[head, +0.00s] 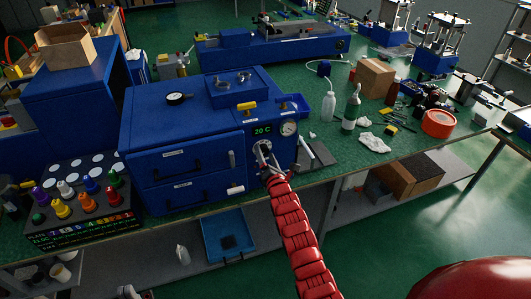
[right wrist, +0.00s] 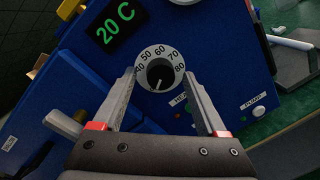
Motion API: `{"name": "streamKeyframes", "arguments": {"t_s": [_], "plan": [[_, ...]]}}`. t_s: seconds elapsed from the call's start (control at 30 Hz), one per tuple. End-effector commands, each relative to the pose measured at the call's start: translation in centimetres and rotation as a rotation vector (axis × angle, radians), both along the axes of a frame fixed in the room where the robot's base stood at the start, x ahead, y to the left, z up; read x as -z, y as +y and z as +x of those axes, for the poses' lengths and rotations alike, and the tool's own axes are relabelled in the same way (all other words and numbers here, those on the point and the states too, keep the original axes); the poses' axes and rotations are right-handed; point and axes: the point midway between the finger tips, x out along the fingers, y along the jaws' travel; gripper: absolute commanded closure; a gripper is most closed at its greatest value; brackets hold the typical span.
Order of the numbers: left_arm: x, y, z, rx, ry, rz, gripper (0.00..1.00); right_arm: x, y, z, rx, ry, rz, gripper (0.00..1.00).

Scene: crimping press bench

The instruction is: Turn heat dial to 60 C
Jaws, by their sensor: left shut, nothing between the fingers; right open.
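The heat dial (right wrist: 160,74) is a black round knob on a white ring numbered 40 to 80, on the blue press front. Its white mark sits low on the knob, away from the 60 at the top. The green display (right wrist: 116,24) reads 20 C; it also shows in the head view (head: 262,129). My right gripper (right wrist: 160,80) is open, with one fingertip on each side of the dial and gaps between them and the knob. In the head view my right gripper (head: 264,151) hides most of the dial.
The blue press (head: 185,125) stands on the green bench. A pressure gauge (head: 288,128) is right of the display, and a yellow handle (head: 246,106) is above it. A rack of coloured knobs (head: 80,207) stands left. Bottles and a carton (head: 375,76) are to the right.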

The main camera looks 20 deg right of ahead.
Motion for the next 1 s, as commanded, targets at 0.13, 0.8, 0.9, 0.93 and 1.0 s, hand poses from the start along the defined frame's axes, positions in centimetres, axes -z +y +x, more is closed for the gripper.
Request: {"name": "streamKeyframes", "arguments": {"t_s": [0.13,0.8,0.9,0.93,1.0], "plan": [[-0.15,0.00,0.00,0.000,0.000,0.000,1.00,-0.07,0.01,0.36,-0.001,-0.001,0.000,0.25],[-0.13,0.00,0.00,0.000,0.000,0.000,1.00,0.08,0.01,0.34,0.000,0.001,0.001,1.00],[-0.10,0.00,0.00,0.000,0.000,0.000,1.00,0.08,0.00,0.34,0.000,0.001,0.001,1.00],[-0.06,0.00,0.00,0.000,0.000,0.000,1.00,0.11,0.01,0.34,0.000,0.001,0.002,1.00],[0.10,-0.01,0.00,0.000,0.000,0.000,1.00,0.16,0.01,0.34,0.000,0.001,0.008,1.00]]}}
